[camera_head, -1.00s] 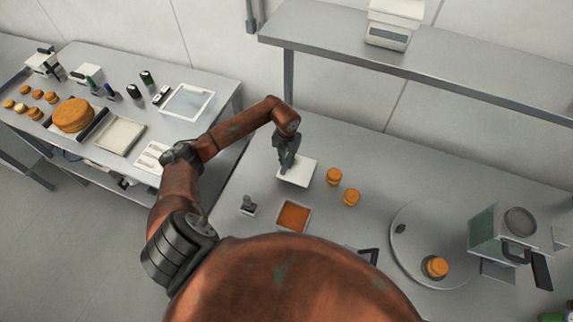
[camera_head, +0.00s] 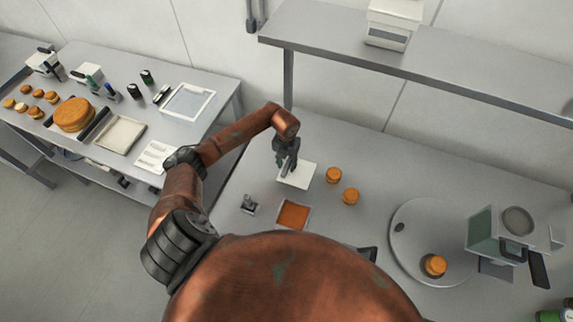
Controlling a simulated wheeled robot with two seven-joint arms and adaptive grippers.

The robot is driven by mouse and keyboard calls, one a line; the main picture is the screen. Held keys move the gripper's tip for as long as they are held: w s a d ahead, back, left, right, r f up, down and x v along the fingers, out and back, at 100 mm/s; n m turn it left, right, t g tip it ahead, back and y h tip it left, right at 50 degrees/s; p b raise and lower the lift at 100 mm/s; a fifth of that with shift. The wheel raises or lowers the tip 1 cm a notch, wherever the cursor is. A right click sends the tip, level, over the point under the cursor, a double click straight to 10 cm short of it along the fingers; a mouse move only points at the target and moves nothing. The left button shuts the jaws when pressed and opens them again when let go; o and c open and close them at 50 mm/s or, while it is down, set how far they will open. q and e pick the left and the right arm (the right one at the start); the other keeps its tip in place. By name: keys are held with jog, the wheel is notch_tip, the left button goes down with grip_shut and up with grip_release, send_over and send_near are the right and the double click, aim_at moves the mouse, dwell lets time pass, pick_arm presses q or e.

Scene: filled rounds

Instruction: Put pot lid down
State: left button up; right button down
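A flat white square piece (camera_head: 299,177), which looks like the lid, is at the middle of the near worktop. My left gripper (camera_head: 286,167) points down over its left part, with its fingertips at or very near its surface. The fingers are small and dark here, so I cannot tell whether they grip it. A square container with orange filling (camera_head: 293,215) stands uncovered just in front of the white piece.
Two orange-brown rounds (camera_head: 334,175) (camera_head: 351,197) stand right of the white piece. A small metal item (camera_head: 249,205) is left of the container. A round grey plate (camera_head: 408,222) bears another round, beside a green-and-white machine (camera_head: 487,232). A shelf (camera_head: 430,68) overhangs the back.

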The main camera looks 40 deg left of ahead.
pick_arm(q)
jog(key=shift+r, duration=0.2)
notch_tip(320, 180, up, 12)
jog(key=b, duration=0.2)
jog(key=shift+f, duration=0.1)
